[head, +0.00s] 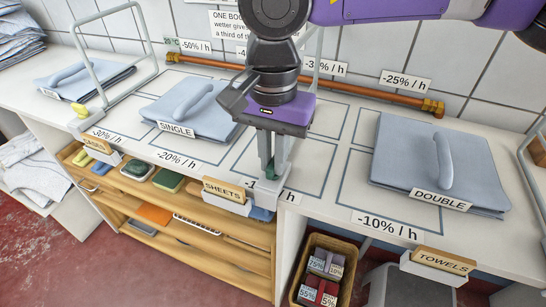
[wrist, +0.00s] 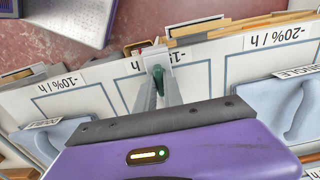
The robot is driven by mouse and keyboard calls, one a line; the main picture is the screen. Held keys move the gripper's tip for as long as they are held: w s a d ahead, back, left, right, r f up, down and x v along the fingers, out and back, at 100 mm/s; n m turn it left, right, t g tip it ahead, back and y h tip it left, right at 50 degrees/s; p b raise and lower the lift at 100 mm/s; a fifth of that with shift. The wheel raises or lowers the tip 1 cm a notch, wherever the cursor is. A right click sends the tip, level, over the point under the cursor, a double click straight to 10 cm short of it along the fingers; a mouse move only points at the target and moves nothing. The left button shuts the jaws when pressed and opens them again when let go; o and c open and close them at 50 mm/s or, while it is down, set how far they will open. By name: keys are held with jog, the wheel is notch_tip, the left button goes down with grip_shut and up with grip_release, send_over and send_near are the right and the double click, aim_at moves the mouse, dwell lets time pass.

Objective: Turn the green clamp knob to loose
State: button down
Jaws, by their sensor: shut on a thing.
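The green clamp knob (head: 269,171) sits at the front edge of the counter, between the SHEETS sign and the -10% / h label. It also shows in the wrist view (wrist: 157,77). My gripper (head: 272,165) points down over it and its two fingers are shut on the knob, one on each side. The fingers hide part of the knob, so its turn angle cannot be told. The wrist view shows the same grip, with my gripper (wrist: 158,85) around the knob.
A folded pad marked SINGLE (head: 190,110) lies left of my gripper, and one marked DOUBLE (head: 440,160) lies right. A wire frame (head: 92,72) stands at left. A copper pipe (head: 350,92) runs along the wall. A basket (head: 327,250) sits below the counter.

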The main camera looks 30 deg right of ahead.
aim_at(273, 161)
dwell(0.4)
jog(key=c, duration=1.5)
grip_release()
jog(key=shift+o, duration=0.2)
jog(key=shift+r+p, duration=0.5)
jog(key=shift+r, duration=3.45)
